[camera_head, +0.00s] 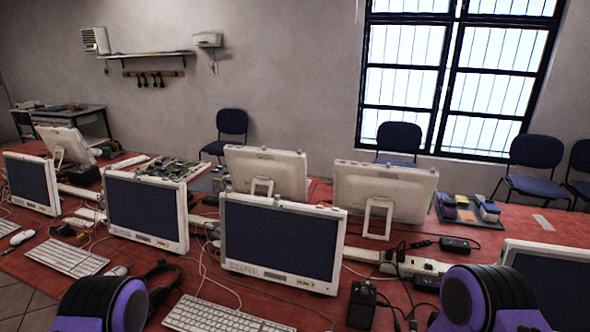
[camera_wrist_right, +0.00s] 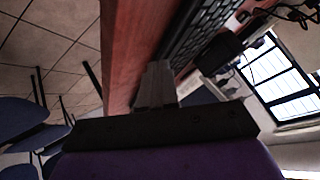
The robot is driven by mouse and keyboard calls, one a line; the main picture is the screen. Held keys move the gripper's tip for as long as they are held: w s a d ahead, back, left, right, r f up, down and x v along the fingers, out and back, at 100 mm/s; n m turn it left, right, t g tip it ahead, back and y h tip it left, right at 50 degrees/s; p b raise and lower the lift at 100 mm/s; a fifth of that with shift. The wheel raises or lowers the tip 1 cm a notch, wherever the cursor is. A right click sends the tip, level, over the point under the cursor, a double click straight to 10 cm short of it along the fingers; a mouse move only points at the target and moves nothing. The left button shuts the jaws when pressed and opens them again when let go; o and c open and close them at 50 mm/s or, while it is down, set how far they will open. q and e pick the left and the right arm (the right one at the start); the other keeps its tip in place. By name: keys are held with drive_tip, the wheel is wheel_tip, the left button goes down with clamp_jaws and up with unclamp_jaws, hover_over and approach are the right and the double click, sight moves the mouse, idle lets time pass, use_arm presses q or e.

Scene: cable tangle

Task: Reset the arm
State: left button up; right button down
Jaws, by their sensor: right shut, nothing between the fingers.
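My right gripper (camera_wrist_right: 157,84) shows in the right wrist view as grey fingers closed together, with nothing between them. It is beside the edge of the red table (camera_wrist_right: 122,45); I cannot tell whether it touches. In the head view, purple and black parts of my two arms show at the bottom left and bottom right. Both grippers are out of the head view, and my left gripper is not seen at all.
The red table (camera_head: 262,302) holds several white monitors (camera_head: 279,243), keyboards (camera_head: 222,318), a power strip (camera_head: 412,264) and loose cables. A black adapter (camera_head: 362,304) stands near the front. Blue chairs (camera_head: 400,137) stand behind. Tiled floor (camera_wrist_right: 50,35) is open beside the table.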

drive_tip(key=s+a+f+n+g+y, duration=0.15)
drive_tip(key=s+n+g+y, duration=0.25)
drive_tip(key=s+n, duration=1)
use_arm(q)
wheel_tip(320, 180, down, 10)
drive_tip(key=b, duration=1)
use_arm(e)
drive_tip(key=s+f+m, duration=0.3)
drive_tip(key=f+m, duration=0.1)
drive_tip(key=f, duration=0.6)
drive_tip(key=shift+d+f+t, duration=0.15)
drive_tip(key=shift+f+t, duration=0.15)
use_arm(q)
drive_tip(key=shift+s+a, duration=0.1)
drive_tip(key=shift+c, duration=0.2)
use_arm(e)
drive_tip(key=shift+s, duration=0.1)
